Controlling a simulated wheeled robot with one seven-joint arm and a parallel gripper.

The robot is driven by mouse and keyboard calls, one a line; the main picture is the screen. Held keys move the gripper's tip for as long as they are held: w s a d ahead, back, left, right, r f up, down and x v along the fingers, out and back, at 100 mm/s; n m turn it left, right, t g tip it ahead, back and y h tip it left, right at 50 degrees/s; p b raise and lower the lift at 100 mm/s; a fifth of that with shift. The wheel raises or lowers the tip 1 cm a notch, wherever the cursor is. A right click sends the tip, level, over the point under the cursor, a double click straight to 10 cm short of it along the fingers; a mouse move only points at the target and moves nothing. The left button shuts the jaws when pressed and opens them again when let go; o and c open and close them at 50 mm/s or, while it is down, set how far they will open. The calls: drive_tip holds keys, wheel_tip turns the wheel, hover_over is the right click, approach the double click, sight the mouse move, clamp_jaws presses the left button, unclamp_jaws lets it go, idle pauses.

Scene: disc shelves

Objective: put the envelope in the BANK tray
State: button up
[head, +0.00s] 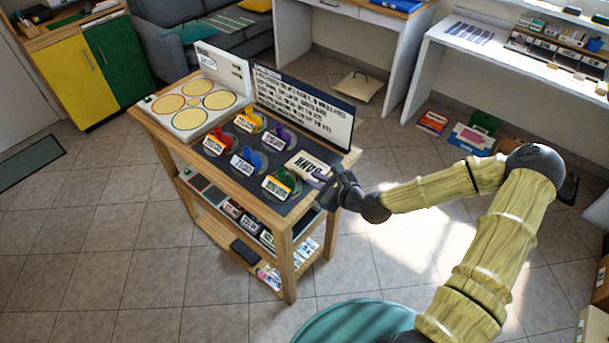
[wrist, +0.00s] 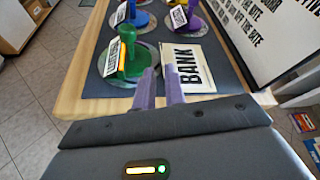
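The envelope (head: 308,166) is a flat cream rectangle with BANK in dark letters. It lies on the dark mat at the right end of the wooden cart's top, and also shows in the wrist view (wrist: 196,52). My gripper (head: 317,178) is low over the cart's near right edge. In the wrist view its two purple fingers (wrist: 162,72) point at the envelope, with a narrow gap between them. The right finger overlaps the envelope's left side; whether they touch is unclear. No tray with a readable BANK label shows.
Colored labelled pieces on round discs, such as the green one (wrist: 127,58), stand close left of the envelope. A text board (head: 304,105) rises behind. A white desk (head: 470,40) at upper right bears a rack of small labelled compartments (head: 560,45). Floor between is mostly clear.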

drive_tip(key=v, duration=0.3)
idle(0.5)
drive_tip(key=s+d+f+n+g+h, duration=0.2)
drive_tip(key=s+n+g+h, duration=0.15)
drive_tip(key=n, duration=0.25)
drive_tip(key=s+d+f+n+g+h, duration=0.2)
drive_tip(key=s+n+g, duration=0.1)
drive_tip(key=s+n, duration=0.3)
drive_tip(key=s+d+r+n+h, duration=0.2)
drive_tip(key=s+d+r+n, duration=0.1)
drive_tip(key=r, duration=0.4)
drive_tip(key=s+d+r+n+h, duration=0.2)
drive_tip(key=s+d+r+n, duration=0.2)
drive_tip(key=r+n, duration=0.4)
drive_tip(key=shift+s+d+g, duration=0.2)
drive_tip(key=shift+d+g, duration=0.15)
drive_tip(key=shift+d, duration=0.05)
drive_tip(key=shift+o, duration=0.5)
